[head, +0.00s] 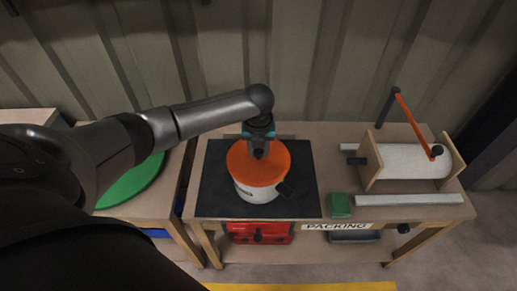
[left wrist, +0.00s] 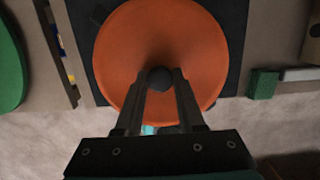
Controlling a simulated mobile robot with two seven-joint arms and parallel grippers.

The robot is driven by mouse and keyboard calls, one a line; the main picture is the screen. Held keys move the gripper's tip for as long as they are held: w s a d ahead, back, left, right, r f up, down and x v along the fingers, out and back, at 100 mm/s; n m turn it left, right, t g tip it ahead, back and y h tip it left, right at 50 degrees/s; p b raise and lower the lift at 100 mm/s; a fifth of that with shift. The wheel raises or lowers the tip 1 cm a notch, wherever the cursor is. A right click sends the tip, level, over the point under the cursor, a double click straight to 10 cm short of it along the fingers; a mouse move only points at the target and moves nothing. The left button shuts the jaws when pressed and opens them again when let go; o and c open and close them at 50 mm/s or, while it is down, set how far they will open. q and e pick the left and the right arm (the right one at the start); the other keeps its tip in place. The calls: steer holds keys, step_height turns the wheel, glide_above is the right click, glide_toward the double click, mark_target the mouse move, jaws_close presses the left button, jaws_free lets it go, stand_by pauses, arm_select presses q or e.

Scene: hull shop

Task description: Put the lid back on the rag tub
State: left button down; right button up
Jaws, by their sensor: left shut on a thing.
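The orange lid (head: 272,163) is on or just over the top of the white rag tub (head: 257,192), and it looks roughly level. I cannot tell whether it is fully seated. The tub stands on a black mat (head: 222,198) on the bench. My left gripper (head: 259,150) is above the lid, shut on its dark round knob (left wrist: 159,79). In the left wrist view the lid (left wrist: 185,40) hides nearly all of the tub. My right gripper does not show.
A paper roll in a wooden holder (head: 410,161) with an orange-handled crank stands on the right of the bench. A green block (head: 339,205) and a pale bar (head: 408,200) lie in front of it. A green disc (head: 137,183) lies on the left table. A red box (head: 260,232) is below.

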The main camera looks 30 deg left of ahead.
arm_select(q)
steer(key=shift+p, duration=0.3)
stand_by(0.5)
stand_by(0.3)
steer(key=shift+c, duration=2.2)
jaws_free()
steer(key=shift+o, duration=0.3)
steer(key=o, duration=0.4)
steer(key=shift+r+p, duration=3.5)
steer(key=shift+p, duration=0.35)
